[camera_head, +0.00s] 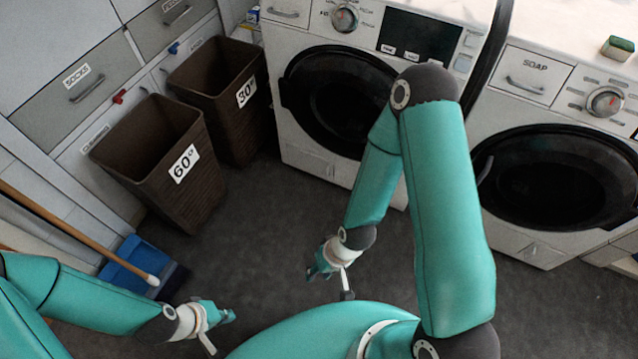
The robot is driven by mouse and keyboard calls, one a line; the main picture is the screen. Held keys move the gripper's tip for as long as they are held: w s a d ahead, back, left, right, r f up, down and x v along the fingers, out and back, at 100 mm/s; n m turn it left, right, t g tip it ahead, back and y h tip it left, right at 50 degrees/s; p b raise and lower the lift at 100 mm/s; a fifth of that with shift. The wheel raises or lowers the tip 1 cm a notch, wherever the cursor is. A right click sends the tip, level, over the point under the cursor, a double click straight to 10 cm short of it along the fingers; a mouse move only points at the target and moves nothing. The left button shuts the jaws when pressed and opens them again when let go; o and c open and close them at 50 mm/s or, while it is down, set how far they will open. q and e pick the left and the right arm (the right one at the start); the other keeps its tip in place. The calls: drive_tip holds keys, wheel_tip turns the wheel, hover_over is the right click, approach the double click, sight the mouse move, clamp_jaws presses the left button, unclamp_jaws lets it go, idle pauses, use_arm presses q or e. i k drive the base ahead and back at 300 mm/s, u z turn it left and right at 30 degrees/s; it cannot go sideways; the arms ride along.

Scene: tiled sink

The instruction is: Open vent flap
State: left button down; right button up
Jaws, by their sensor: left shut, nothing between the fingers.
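No part in view is clearly a vent flap. A small panel (306,163) shows low on the front of the left washing machine, and a similar one (541,254) is low on the right machine. I cannot tell whether either is the flap. My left gripper (228,316) is at the lower left above the dark floor, shut and empty, apart from both machines. My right gripper (313,273) hangs below the left machine's panel in the picture, apart from it. Its fingers are small and turned away, so their opening is unclear.
Two washing machines (281,75) stand at the back and right. Brown baskets marked 60 (150,150) and 30 (215,90) stand by the drawers. A blue dustpan (128,262) and a wooden stick (75,232) lie at left. The middle floor is clear.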

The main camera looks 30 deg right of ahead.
sight(310, 161)
drive_tip(key=z, duration=0.2)
drive_tip(key=i, duration=0.9)
drive_tip(key=u, duration=0.1)
